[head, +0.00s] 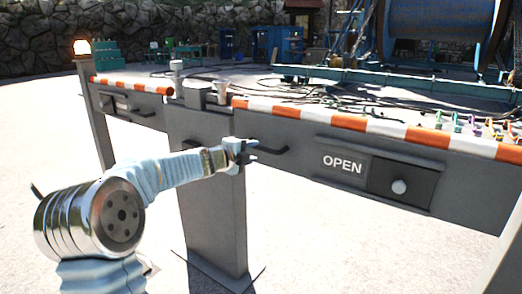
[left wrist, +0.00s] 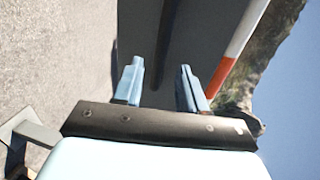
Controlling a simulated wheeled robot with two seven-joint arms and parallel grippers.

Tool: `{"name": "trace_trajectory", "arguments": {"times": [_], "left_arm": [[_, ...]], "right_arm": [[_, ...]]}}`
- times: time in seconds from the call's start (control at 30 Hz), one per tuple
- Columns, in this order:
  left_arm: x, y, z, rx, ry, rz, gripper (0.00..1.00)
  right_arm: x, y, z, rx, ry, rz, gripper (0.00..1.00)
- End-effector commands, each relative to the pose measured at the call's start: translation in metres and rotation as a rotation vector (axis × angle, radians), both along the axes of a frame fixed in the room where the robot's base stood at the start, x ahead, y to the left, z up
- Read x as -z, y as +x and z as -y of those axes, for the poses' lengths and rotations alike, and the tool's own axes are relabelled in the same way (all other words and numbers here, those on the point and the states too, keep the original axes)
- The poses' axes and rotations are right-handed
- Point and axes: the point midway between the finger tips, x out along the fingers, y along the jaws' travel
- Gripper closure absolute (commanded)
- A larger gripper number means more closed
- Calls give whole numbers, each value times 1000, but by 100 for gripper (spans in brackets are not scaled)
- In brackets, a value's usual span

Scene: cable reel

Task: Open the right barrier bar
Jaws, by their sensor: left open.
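The right barrier bar (head: 318,137) is a grey panel with an orange-and-white striped top edge, running from the centre post to the right. A dark handle (head: 273,150) sticks out near its left end. Farther right is an "OPEN" sign (head: 342,164) beside a dark plate with a round pale knob (head: 399,187). My left gripper (head: 249,152) is at the left end of the handle; contact cannot be told. In the left wrist view the open fingers (left wrist: 159,84) face the grey panel, with a dark strip (left wrist: 164,45) between them. My right gripper is out of view.
The grey centre post (head: 215,215) stands on a floor plate below my left forearm. The left barrier bar (head: 128,103) runs to a post with a lit orange lamp (head: 82,47). Cables and a large blue reel (head: 438,35) lie behind. Pale ground in front is clear.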

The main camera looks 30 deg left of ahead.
Motion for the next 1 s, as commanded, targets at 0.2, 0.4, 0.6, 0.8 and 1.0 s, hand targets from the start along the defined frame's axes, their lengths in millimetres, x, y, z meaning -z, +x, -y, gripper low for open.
{"name": "trace_trajectory", "arguments": {"times": [0.2,0.4,0.6,0.8,1.0], "left_arm": [[9,44,4,2,-1,-1,59],[13,62,6,1,-2,-1,59],[13,64,6,0,-2,1,59],[13,64,6,1,-2,0,72],[14,64,5,0,-3,0,100]], "right_arm": [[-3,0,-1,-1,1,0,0],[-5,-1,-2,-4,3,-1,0],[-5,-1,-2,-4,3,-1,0],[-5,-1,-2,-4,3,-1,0],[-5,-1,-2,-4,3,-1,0]]}}
